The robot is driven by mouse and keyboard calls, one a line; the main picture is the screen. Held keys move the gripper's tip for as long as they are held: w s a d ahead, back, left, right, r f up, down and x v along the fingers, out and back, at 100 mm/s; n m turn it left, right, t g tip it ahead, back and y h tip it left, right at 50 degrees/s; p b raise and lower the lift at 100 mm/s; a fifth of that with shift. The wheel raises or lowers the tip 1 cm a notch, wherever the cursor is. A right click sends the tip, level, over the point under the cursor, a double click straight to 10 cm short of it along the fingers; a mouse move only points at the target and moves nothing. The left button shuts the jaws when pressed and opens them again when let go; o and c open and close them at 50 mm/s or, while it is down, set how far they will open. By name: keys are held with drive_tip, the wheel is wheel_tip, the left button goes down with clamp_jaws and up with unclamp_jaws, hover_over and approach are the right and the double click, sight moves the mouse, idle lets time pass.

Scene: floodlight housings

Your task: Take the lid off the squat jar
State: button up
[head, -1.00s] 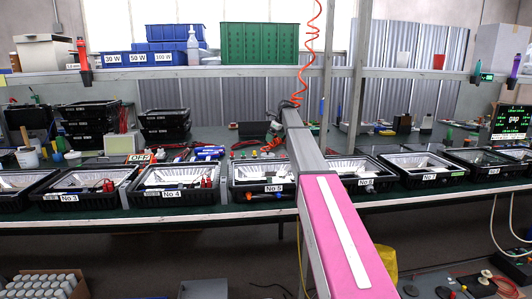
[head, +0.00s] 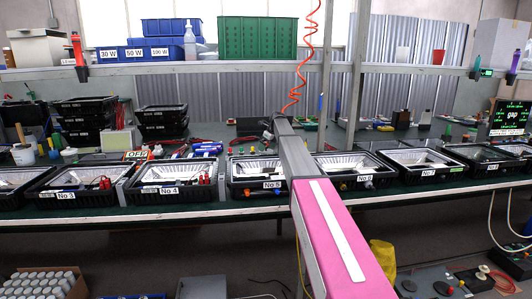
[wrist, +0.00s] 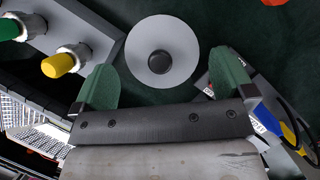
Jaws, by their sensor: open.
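In the wrist view a round, pale grey-white lid (wrist: 183,49) with a dark round knob (wrist: 159,63) is seen from above, on the dark green bench top. The body of the squat jar is hidden beneath it. My gripper (wrist: 164,82) is open, its two green fingers apart with nothing between them. The lid lies just ahead of the fingers, roughly centred between them. How high the fingers are above it I cannot tell. In the head view I cannot make out the jar, and my arm covers that part of the bench.
A grey box with green and yellow knobs (wrist: 62,64) is close by my left finger. Blue and yellow handles (wrist: 277,124) lie near the right finger. In the head view black floodlight housings (head: 172,177) line the bench's front edge, and an orange coiled hose (head: 301,60) hangs above my arm.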

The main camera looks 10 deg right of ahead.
drive_tip(key=shift+x, duration=0.8)
drive_tip(key=c, duration=0.7)
drive_tip(key=shift+r, duration=0.1)
